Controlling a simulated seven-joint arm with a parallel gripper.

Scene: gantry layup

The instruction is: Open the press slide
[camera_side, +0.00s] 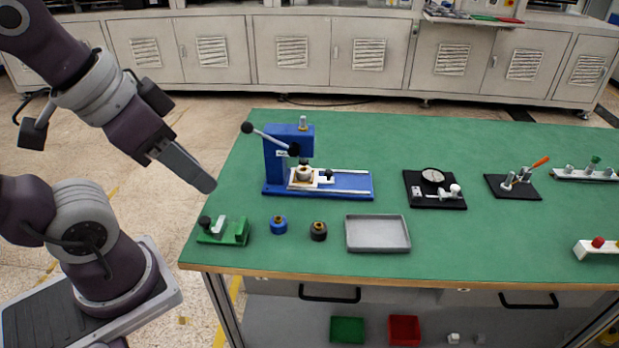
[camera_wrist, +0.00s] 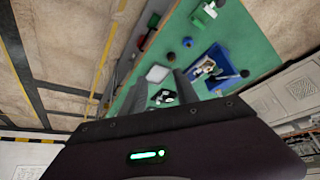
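The blue press (camera_side: 275,160) stands on the green table, its black-knobbed lever (camera_side: 268,137) reaching up to the left. Its base carries a slide with a pale block (camera_side: 303,178) under the ram and a small black knob (camera_side: 328,176) to the right. In the wrist view the press (camera_wrist: 222,72) is right of the fingers. My gripper (camera_side: 207,184) is in the air left of the press, above the table's left edge and apart from everything. In the wrist view my gripper (camera_wrist: 163,90) shows two grey fingers spread apart with nothing between them.
In front of the press are a green fixture (camera_side: 233,233), a blue cylinder (camera_side: 279,224), a black cylinder (camera_side: 318,231) and a grey tray (camera_side: 378,246). A dial gauge (camera_side: 433,178) and an orange-handled clamp (camera_side: 522,178) stand right. Bare table lies between.

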